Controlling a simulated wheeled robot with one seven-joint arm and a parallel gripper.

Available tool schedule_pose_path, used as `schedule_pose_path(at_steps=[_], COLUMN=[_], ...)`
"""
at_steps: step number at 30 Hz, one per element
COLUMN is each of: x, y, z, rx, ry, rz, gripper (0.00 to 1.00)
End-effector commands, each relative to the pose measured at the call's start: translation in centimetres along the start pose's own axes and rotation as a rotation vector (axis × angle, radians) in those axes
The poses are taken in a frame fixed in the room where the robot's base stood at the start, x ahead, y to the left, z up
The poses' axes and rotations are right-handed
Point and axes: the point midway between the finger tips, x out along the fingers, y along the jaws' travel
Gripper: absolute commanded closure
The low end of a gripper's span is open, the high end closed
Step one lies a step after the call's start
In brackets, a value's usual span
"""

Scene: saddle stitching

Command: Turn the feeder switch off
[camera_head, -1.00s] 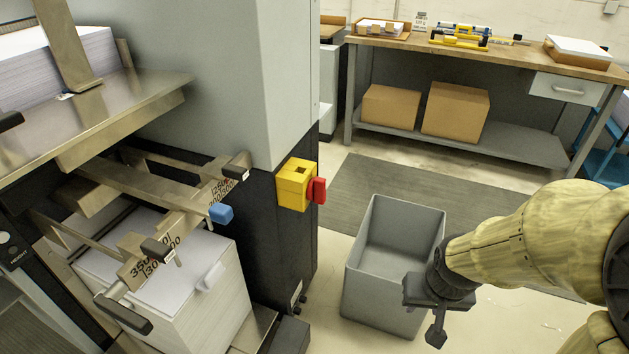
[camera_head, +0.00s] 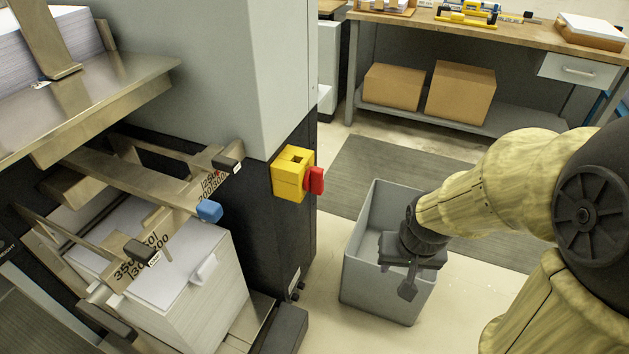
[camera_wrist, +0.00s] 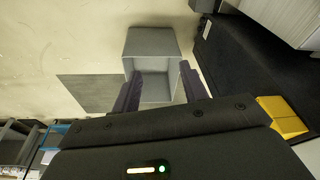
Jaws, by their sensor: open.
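The feeder switch is a yellow box (camera_head: 293,174) with a red knob (camera_head: 315,181) on its right side, fixed to the dark lower side of the machine. Part of the yellow box also shows at the right edge of the wrist view (camera_wrist: 283,117); the red knob is not visible there. My gripper (camera_head: 408,276) is to the right of and below the switch in the head view, apart from it, in front of the grey bin. In the wrist view my gripper (camera_wrist: 160,88) has its two fingers apart with nothing between them but the bin behind.
An open grey bin (camera_head: 362,275) stands on the floor beside the machine. Paper stacks (camera_head: 200,310) and metal guides with a blue knob (camera_head: 209,211) are left of the switch. A workbench (camera_head: 520,39) with cardboard boxes (camera_head: 460,92) stands behind a dark mat (camera_head: 360,170).

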Motion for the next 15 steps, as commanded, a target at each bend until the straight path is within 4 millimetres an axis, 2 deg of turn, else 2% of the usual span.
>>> schedule_pose_path(at_steps=[5, 15], x=[-1.7, -4.8], y=[-1.1, -6.4], z=[-4.6, -15.9], rx=[0.295, 1.107], ry=[-0.025, -0.159], rz=[-0.028, -0.11], gripper=[0.56, 0.56])
